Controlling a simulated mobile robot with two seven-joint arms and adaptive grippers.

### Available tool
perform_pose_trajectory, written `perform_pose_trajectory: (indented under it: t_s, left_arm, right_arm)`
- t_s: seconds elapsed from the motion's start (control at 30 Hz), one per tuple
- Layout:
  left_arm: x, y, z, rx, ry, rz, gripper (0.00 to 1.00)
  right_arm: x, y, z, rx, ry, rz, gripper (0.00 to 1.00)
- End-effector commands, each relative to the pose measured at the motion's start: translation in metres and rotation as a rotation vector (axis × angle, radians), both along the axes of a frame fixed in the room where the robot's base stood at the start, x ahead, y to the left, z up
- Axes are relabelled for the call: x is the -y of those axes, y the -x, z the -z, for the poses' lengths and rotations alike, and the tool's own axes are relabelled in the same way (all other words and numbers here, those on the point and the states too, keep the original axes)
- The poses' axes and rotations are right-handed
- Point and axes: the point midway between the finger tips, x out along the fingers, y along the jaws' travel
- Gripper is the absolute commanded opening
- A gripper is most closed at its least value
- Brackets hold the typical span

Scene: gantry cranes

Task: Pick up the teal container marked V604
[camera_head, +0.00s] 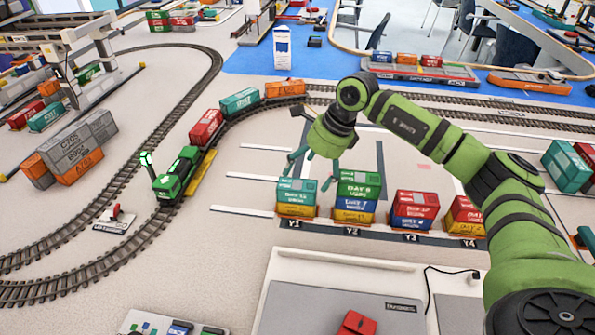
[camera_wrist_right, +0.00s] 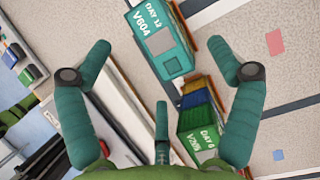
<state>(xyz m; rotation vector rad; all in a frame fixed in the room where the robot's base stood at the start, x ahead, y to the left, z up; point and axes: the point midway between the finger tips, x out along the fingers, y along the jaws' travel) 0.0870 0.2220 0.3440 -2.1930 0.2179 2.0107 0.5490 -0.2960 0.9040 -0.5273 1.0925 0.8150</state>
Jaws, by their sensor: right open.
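The teal container marked V604 and DAY 12 (camera_wrist_right: 160,42) lies near the top middle of the right wrist view, between my spread fingers. In the head view a teal container (camera_head: 297,185) tops the stack at Y1, and the markings there are too small to read surely. My right gripper (camera_head: 312,168) is just above and beside that stack. In the wrist view my right gripper (camera_wrist_right: 160,62) is open and empty, with its fingers apart from the teal container. My left gripper is not in view.
A green-topped stack (camera_head: 357,188) stands close at Y2, with its green container marked DAY 6 (camera_wrist_right: 200,138) near the right finger. More stacks stand at Y3 (camera_head: 414,205) and Y4 (camera_head: 464,212). A green locomotive (camera_head: 178,175) and wagons stand on the track to the left.

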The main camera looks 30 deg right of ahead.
Motion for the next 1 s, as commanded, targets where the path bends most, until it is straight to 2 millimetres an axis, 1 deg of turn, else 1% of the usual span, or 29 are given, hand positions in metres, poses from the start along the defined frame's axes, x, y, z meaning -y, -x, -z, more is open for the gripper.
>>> perform_pose_trajectory:
  t_s: [0.07,0.27,0.43,0.5,0.6,0.7,1.0]
  left_arm:
    - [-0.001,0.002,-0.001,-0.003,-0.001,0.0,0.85]
    - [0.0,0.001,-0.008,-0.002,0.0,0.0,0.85]
    - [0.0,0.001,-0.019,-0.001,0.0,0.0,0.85]
    - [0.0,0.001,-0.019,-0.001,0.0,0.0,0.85]
    - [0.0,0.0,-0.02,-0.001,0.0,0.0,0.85]
    - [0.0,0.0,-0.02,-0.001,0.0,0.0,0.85]
    - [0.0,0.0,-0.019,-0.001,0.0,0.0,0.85]
  right_arm:
    - [0.0,0.0,0.002,0.0,0.01,-0.003,0.91]
    - [-0.007,-0.004,0.02,-0.001,0.008,-0.003,0.91]
    - [-0.019,-0.008,0.042,-0.002,0.007,-0.003,0.91]
    - [-0.021,-0.01,0.052,-0.001,0.007,-0.002,0.91]
    - [-0.024,-0.012,0.061,0.0,0.007,-0.003,0.91]
    - [-0.024,-0.014,0.064,0.003,0.008,-0.001,0.91]
    - [-0.024,-0.013,0.064,0.002,0.008,-0.002,0.91]
